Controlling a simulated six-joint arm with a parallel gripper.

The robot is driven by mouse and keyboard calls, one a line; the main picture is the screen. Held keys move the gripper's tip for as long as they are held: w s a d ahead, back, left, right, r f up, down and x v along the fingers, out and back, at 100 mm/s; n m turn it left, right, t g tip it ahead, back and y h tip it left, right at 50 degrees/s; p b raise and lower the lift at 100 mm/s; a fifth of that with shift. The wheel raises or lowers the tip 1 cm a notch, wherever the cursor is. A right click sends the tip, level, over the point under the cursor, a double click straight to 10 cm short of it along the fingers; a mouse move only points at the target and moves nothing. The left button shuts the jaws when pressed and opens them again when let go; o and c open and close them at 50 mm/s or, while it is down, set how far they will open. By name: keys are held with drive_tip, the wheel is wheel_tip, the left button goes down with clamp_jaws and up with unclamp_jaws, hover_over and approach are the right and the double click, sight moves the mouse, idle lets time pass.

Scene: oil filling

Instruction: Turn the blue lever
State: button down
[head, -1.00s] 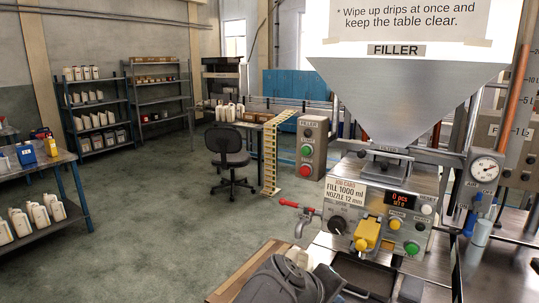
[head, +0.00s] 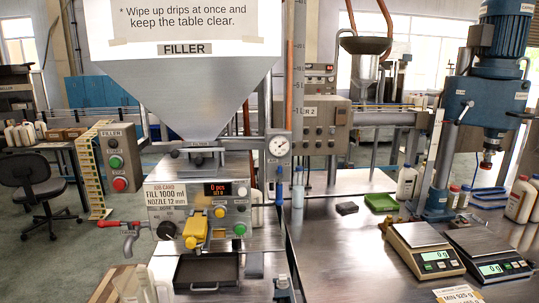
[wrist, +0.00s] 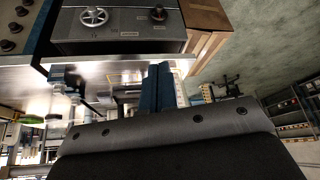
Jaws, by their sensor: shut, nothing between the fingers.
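A small blue lever (head: 279,194) hangs below the round pressure gauge (head: 279,147), on the right side of the filler, in the head view. Its exact angle is too small to tell. My gripper (wrist: 158,68) shows in the wrist view as two blue fingers side by side, shut and empty. It does not show clearly in the head view. The fingers are apart from the lever, and I cannot make out the lever in the wrist view.
The filler panel has a yellow handle (head: 195,231), a red-handled tap (head: 129,234) and a dark drip tray (head: 206,271). Two scales (head: 425,250) stand on the steel table. The wrist view shows a handwheel (wrist: 94,16).

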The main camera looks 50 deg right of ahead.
drive_tip(key=c, duration=2)
unclamp_jaws()
drive_tip(key=o, duration=0.4)
drive_tip(key=shift+w+d+r, duration=0.15)
drive_tip(key=shift+w+d, duration=0.05)
drive_tip(key=shift+d, duration=0.15)
drive_tip(key=shift+o, duration=1.1)
drive_tip(key=w+d+r+m+t+h, duration=0.1)
drive_tip(key=w+d+r+m+h, duration=0.1)
drive_tip(key=d, duration=0.6)
wheel_tip(320, 180, up, 2)
drive_tip(key=shift+w+d+r+m+h, duration=0.1)
drive_tip(key=shift+w+d+m+h, duration=0.15)
drive_tip(key=shift+w+h, duration=0.45)
drive_tip(key=m+t+h, duration=0.4)
drive_tip(key=h, duration=0.5)
approach(279, 188)
drive_tip(key=x, duration=0.8)
drive_tip(key=shift+d, duration=0.2)
clamp_jaws()
